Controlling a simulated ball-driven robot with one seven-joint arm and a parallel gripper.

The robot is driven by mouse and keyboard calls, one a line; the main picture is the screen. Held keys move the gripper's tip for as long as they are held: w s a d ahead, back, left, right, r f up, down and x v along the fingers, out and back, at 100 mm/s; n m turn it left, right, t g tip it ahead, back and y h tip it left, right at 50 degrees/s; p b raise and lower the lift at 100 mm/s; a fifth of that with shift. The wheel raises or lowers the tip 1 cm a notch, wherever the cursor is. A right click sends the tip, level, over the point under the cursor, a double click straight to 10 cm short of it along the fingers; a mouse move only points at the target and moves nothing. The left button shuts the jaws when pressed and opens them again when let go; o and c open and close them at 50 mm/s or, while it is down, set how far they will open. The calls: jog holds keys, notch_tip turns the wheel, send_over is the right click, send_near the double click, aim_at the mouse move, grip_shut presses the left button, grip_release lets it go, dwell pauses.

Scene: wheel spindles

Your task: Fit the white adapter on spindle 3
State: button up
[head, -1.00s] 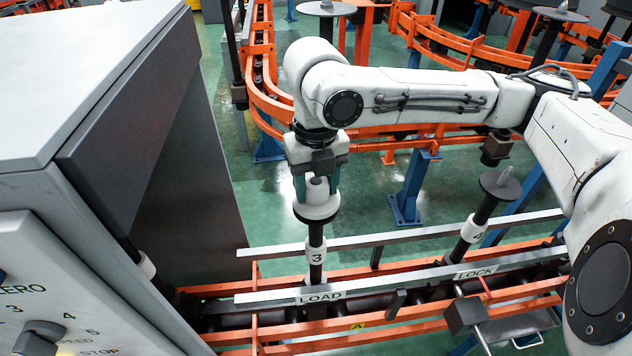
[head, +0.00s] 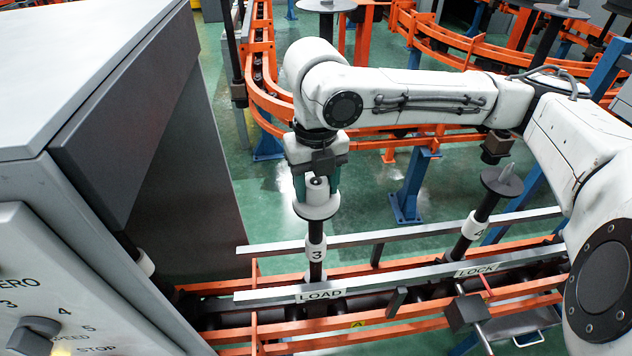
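The white adapter (head: 316,207), a wide disc with a narrower neck, sits upright at the top of spindle 3 (head: 316,270), in line with its dark post. The spindle carries a white band marked 3. My gripper (head: 317,186) points straight down over the spindle. Its green fingers stand on both sides of the adapter's neck, with no clear gap to be seen, so it appears shut on it. A small dark round spot shows at the top of the neck. How far the spindle goes inside the adapter is hidden.
Spindle 4 (head: 478,225) leans at the right with a dark disc and a pale tip. The LOAD rail (head: 390,284) runs in front of the spindles. A grey cabinet (head: 110,130) stands close at the left. Orange conveyor rails curve behind.

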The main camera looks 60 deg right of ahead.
jog(key=o, duration=0.5)
jog(key=shift+r, duration=0.1)
notch_tip(320, 180, up, 11)
jog(key=shift+f, duration=0.2)
jog(key=shift+s+f, duration=0.1)
dwell(0.7)
